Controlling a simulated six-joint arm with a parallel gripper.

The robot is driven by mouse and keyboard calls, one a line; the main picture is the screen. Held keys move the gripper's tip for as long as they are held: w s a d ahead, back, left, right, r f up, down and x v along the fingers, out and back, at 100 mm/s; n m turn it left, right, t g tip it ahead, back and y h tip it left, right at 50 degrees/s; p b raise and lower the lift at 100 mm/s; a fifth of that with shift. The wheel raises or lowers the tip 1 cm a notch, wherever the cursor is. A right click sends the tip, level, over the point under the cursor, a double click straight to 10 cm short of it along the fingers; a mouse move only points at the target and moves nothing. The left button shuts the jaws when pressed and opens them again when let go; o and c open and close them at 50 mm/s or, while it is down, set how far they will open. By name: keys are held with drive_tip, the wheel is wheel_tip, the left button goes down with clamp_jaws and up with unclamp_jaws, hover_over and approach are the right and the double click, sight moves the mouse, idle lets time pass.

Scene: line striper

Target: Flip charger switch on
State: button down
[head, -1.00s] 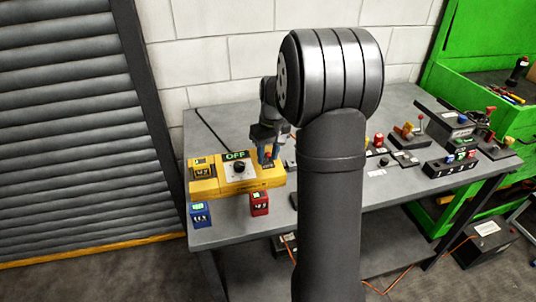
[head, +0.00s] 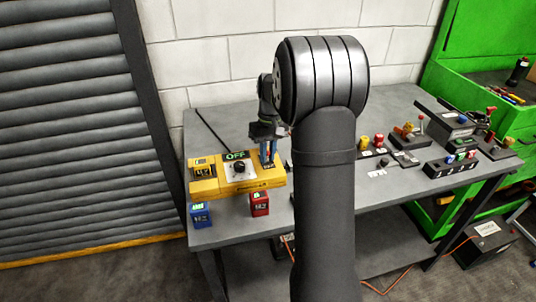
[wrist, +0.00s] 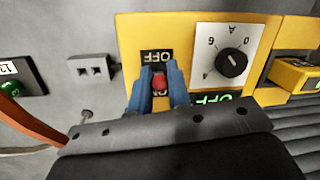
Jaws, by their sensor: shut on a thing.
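The yellow charger (head: 208,188) sits at the left end of the grey table, with a black knob (head: 239,167) on a white plate. Its display (head: 236,155) reads OFF in green. The charger face (wrist: 185,35) fills the upper middle of the wrist view, with the knob (wrist: 231,64) to the right. The red switch (wrist: 160,82) stands beside a black OFF label (wrist: 157,56). My gripper (wrist: 160,80) has its blue fingers on either side of the switch, shut on it. In the head view my gripper (head: 268,154) is at the charger's right end and hides the switch.
A blue meter (head: 200,215) and a red meter (head: 260,204) stand at the table's front edge. Several control boxes, such as a black button box (head: 450,165), occupy the right side. In the wrist view an orange cable (wrist: 30,120) runs at the left.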

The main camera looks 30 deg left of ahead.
drive_tip(key=shift+w+a+g+h, duration=0.25)
drive_tip(key=shift+g+h, duration=0.4)
drive_tip(key=shift+w+a+g+h, duration=0.2)
drive_tip(key=shift+w+g+h, duration=0.1)
drive_tip(key=shift+g+h, duration=0.4)
drive_tip(key=shift+w+a+g+h, duration=0.25)
drive_tip(key=shift+g+h, duration=0.4)
drive_tip(key=c, duration=1.4)
unclamp_jaws()
drive_tip(key=shift+r, duration=0.1)
